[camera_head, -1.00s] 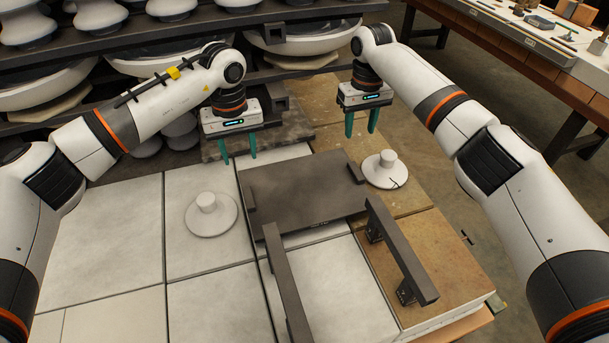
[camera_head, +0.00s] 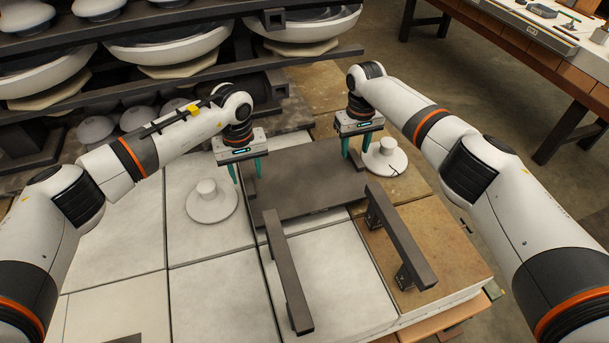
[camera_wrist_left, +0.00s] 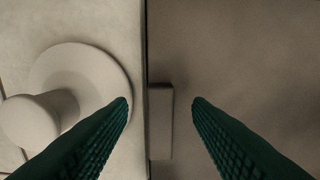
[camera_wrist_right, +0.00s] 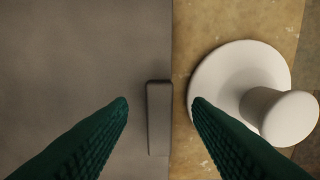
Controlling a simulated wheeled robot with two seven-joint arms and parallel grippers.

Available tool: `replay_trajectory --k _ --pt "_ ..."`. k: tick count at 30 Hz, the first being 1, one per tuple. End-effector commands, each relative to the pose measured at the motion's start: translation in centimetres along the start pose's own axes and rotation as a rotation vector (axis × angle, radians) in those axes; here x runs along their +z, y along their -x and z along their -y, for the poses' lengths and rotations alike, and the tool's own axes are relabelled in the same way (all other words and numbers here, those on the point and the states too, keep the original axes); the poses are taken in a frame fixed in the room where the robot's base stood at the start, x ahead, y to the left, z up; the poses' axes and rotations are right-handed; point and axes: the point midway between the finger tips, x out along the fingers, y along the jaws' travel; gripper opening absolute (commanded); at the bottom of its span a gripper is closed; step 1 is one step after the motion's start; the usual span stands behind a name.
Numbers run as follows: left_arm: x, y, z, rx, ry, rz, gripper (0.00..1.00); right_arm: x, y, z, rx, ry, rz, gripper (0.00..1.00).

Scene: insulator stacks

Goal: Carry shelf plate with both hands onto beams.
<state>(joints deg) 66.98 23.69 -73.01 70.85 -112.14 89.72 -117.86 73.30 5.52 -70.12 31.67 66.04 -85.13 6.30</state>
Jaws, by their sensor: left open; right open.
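The dark grey shelf plate (camera_head: 305,190) lies flat on the tiled surface behind the two beams. Its left raised edge grip (camera_wrist_left: 161,120) and right edge grip (camera_wrist_right: 159,117) show in the wrist views. The left beam (camera_head: 287,270) and right beam (camera_head: 400,237) stand in front of the plate, apart from each other. My left gripper (camera_head: 248,172) is open above the plate's left edge, with the left grip between its fingers in the wrist view. My right gripper (camera_head: 356,146) is open above the right edge, its fingers either side of the right grip.
A white insulator (camera_head: 211,201) stands left of the plate, and another (camera_head: 385,158) stands close to its right edge. A rack (camera_head: 190,75) of large white insulators is at the back. A workbench (camera_head: 535,50) is at the upper right.

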Motion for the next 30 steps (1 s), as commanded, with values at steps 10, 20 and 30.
replay_trajectory --k 10,20,30 --pt "0.01 -1.49 0.03 0.000 0.000 0.001 0.45 0.01 -1.49 -0.01 0.000 0.000 0.001 0.45" --pt "0.00 -1.47 0.01 0.000 0.000 0.000 0.18 0.01 -1.46 0.00 0.000 0.000 0.001 0.18" --pt "0.00 -1.45 -0.01 0.000 0.000 0.000 0.00 0.02 -1.43 0.04 -0.001 -0.001 0.001 0.00"
